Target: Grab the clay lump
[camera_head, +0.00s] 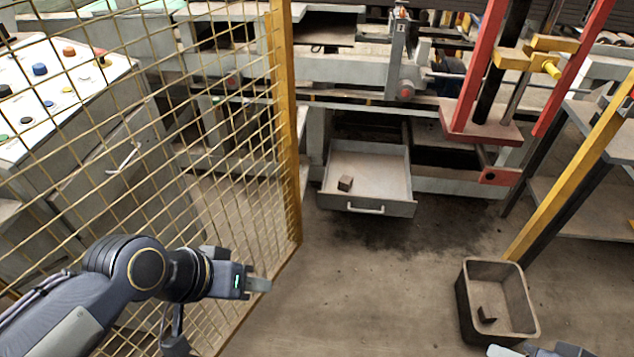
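A small brown block-like lump (345,183) lies in the left part of an open grey drawer (385,172); it may be the clay lump. A second small dark piece (487,315) lies inside a brown bin (466,312) at the lower right, and I cannot tell what it is. My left gripper (259,285) is at the lower left, pointing right, in front of the mesh fence and well short of the drawer. Its fingers show edge-on, with nothing visible in them. Only a small part of my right arm's end (535,351) shows at the bottom edge; its fingers cannot be made out.
A yellow mesh fence (286,120) stands left, beside my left arm, with a button console (60,85) behind it. Grey machinery rises behind the drawer. A yellow post (570,185) and a shelf stand right. The floor (390,285) between drawer and bin is clear.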

